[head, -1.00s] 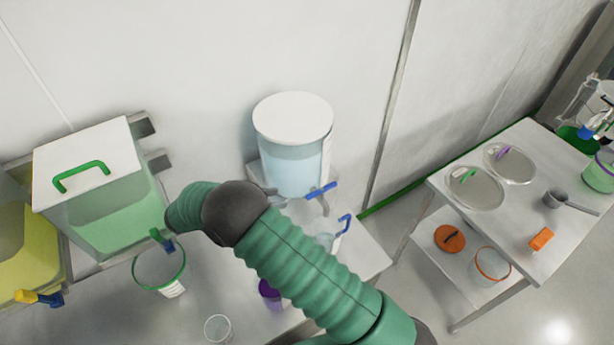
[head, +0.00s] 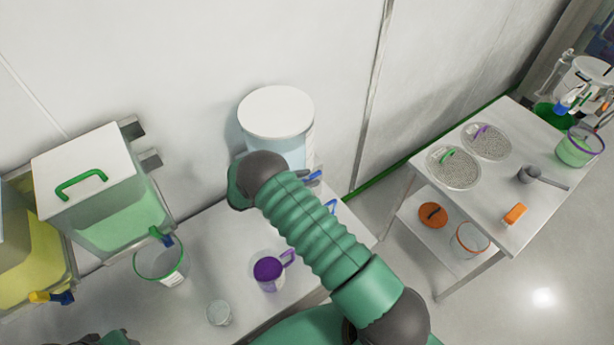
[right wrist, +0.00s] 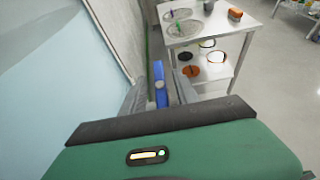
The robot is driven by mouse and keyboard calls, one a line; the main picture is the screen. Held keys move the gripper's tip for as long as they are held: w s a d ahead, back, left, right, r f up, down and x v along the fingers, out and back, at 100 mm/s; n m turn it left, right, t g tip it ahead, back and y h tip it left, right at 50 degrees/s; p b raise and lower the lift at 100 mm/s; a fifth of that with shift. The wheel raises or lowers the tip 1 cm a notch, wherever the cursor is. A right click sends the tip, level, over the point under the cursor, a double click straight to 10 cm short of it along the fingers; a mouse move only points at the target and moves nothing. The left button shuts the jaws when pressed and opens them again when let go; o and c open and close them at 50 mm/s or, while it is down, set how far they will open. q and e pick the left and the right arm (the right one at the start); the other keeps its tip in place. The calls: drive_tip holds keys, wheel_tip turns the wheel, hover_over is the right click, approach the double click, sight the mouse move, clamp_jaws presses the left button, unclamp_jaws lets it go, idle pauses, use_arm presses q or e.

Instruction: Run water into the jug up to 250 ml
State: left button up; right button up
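The white-lidded water tank (head: 275,112) stands against the wall, and its pale blue side fills the left of the right wrist view (right wrist: 45,85). Its blue tap lever (head: 314,177) shows beside my right forearm. In the right wrist view the blue lever (right wrist: 159,84) lies between the fingers of my right gripper (right wrist: 160,92), which is open with a gap visible at each side. My right arm hides the tap's outlet and most of the jug; only the jug's blue handle (head: 331,206) shows. The water level cannot be seen.
A purple cup (head: 268,270), a clear beaker (head: 219,313) and a green-rimmed container (head: 159,260) stand on the bench. Green (head: 105,215) and yellow (head: 30,260) bins hang left. A side table (head: 490,205) with sieves stands right, across a floor gap.

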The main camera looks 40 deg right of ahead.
drive_tip(key=shift+a, duration=0.1)
clamp_jaws()
drive_tip(key=shift+r, duration=0.1)
drive_tip(key=shift+n+t, duration=0.8)
drive_tip(key=shift+t, duration=0.1)
drive_tip(key=n+t, duration=0.3)
drive_tip(key=shift+w+t+b, duration=0.1)
drive_tip(key=shift+t+b, duration=0.3)
unclamp_jaws()
drive_tip(key=shift+y, duration=0.3)
